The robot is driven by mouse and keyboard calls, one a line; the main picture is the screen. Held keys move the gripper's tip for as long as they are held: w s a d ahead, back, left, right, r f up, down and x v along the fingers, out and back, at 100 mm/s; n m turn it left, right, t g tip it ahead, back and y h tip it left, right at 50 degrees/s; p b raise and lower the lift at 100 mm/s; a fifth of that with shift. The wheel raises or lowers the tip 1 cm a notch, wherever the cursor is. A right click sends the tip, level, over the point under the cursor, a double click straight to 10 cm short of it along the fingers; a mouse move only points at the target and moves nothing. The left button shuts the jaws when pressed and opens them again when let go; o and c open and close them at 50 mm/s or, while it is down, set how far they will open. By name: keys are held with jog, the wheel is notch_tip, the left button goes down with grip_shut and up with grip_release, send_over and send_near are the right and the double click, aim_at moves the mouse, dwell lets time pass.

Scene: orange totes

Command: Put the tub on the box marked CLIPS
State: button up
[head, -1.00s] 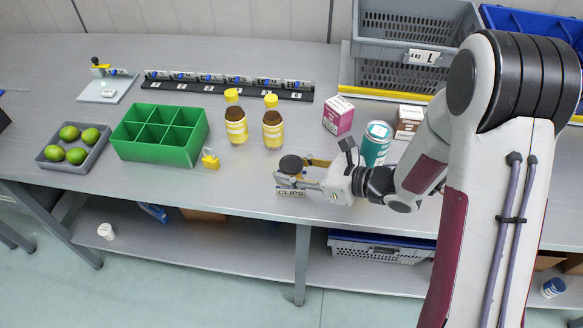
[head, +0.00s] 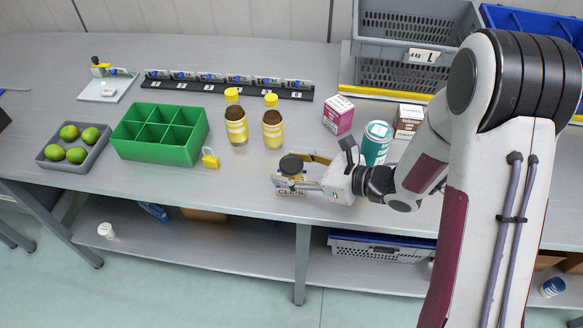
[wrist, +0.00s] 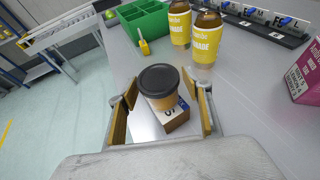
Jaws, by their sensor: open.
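The tub (head: 291,165) is tan with a black lid and stands upright on the box marked CLIPS (head: 290,192) near the table's front edge. In the wrist view the tub (wrist: 161,88) appears to rest on top of the small white and blue box (wrist: 176,118), whose lettering is partly hidden. My gripper (head: 306,171) is open, with one finger on each side of the tub. In the wrist view the gripper (wrist: 164,112) shows gaps between both fingers and the tub.
A yellow padlock (head: 210,159), a green divided bin (head: 160,152) and two yellow-labelled bottles (head: 236,131) stand to the left and behind. A teal can (head: 376,144) and a pink box (head: 338,116) are behind my wrist.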

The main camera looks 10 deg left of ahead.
jog(key=v, duration=1.2)
dwell(0.3)
dwell(0.7)
